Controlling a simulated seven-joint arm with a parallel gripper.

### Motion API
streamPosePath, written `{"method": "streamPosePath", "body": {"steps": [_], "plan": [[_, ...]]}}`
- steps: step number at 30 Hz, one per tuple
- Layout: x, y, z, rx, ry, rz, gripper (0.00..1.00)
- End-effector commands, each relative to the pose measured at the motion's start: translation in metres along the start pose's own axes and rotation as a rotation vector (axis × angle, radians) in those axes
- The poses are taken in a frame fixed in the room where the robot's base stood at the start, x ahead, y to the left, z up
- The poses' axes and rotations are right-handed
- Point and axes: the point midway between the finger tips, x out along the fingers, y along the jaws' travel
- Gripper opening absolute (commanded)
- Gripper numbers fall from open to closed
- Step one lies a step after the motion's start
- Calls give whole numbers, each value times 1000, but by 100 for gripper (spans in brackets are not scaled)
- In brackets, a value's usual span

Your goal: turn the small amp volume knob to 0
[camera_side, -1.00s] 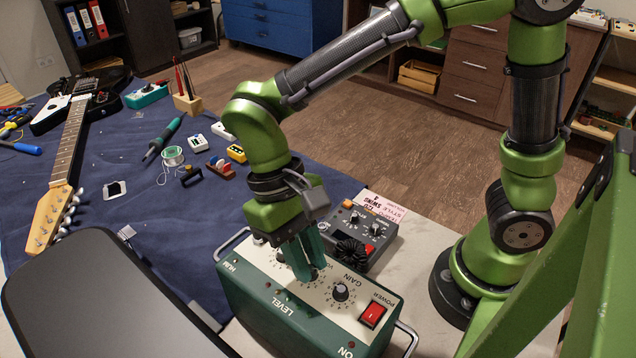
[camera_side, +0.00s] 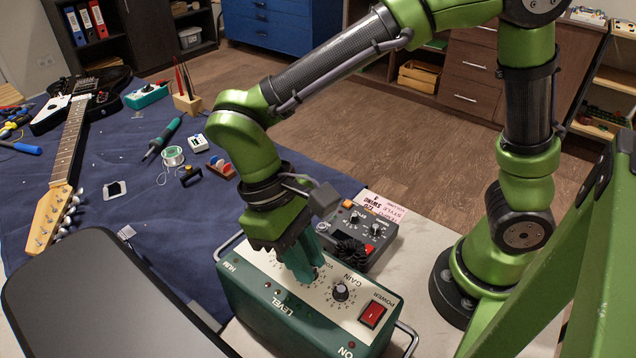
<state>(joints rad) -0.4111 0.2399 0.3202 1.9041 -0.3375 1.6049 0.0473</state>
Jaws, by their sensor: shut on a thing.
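The small amp (camera_side: 300,325) is a dark green box with a light top panel. The panel carries a black gain knob (camera_side: 341,292), a red power switch (camera_side: 372,315) and lettering. My gripper (camera_side: 308,277) points down at the panel, left of the gain knob, by the partly covered volume lettering. Its teal fingers are shut on the volume knob. The fingers hide the knob and its pointer, so its setting cannot be read.
A dark grey box with knobs and a coiled black cable (camera_side: 378,231) stands right behind the amp. A black flat panel (camera_side: 100,305) lies at front left. A guitar (camera_side: 72,140) and small tools lie on the blue cloth (camera_side: 150,215).

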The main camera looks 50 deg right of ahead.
Motion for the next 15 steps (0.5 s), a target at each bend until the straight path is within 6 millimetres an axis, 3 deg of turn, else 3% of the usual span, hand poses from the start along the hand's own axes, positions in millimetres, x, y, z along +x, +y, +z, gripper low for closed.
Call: {"method": "streamPosePath", "body": {"steps": [1, 2, 6, 15], "plan": [[-1, 0, 0, 1, 4, -1, 0], [-1, 0, 0, 2, 4, -1, 22], [-1, 0, 0, 2, 3, -1, 44], [-1, 0, 0, 2, 2, -1, 45]]}}
